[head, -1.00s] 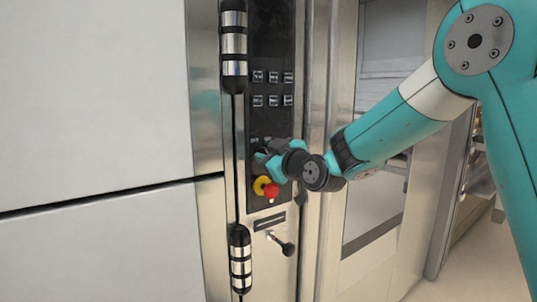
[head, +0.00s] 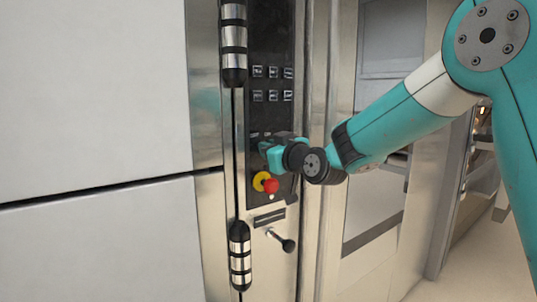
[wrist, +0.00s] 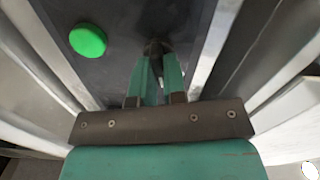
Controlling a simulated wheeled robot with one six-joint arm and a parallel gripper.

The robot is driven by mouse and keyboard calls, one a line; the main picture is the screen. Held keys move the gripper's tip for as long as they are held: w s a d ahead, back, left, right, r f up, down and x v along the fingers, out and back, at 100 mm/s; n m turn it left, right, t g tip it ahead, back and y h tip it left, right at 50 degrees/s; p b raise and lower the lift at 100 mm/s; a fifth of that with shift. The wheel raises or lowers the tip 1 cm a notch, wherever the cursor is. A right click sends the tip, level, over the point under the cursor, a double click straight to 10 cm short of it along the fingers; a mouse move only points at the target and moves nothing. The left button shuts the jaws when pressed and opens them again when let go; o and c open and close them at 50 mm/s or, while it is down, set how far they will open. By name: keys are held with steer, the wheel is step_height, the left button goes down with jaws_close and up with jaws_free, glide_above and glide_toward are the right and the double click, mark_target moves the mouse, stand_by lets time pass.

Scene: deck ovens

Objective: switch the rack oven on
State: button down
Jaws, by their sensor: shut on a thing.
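The rack oven's dark control panel (head: 272,50) stands upright on a steel column in the head view. My gripper (head: 268,146) is at the lower part of this panel, just above the red stop button (head: 270,186) on its yellow base. In the wrist view my gripper (wrist: 158,58) has its teal fingers close together, shut on a small dark knob (wrist: 156,46) on the panel. The fingers hide most of the knob, so I cannot tell which way it points. A round green button (wrist: 88,40) sits left of the fingers in the wrist view.
Several small labelled buttons (head: 272,96) are higher on the panel. A lever with a black ball end (head: 287,245) sticks out below. A vertical rod with black and steel grips (head: 240,255) runs along the panel's left side. Open floor (head: 460,275) lies at right.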

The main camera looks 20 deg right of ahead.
steer(key=m+b, duration=0.1)
steer(key=m, duration=0.3)
steer(key=shift+d+m, duration=0.1)
steer(key=shift+m, duration=0.2)
steer(key=shift+m+b, duration=0.35)
steer(key=shift+m, duration=1.45)
steer(key=c, duration=1.2)
jaws_free()
steer(key=b+v, duration=0.3)
steer(key=v, duration=1.4)
steer(key=shift+s+d, duration=0.1)
steer(key=shift+s, duration=0.1)
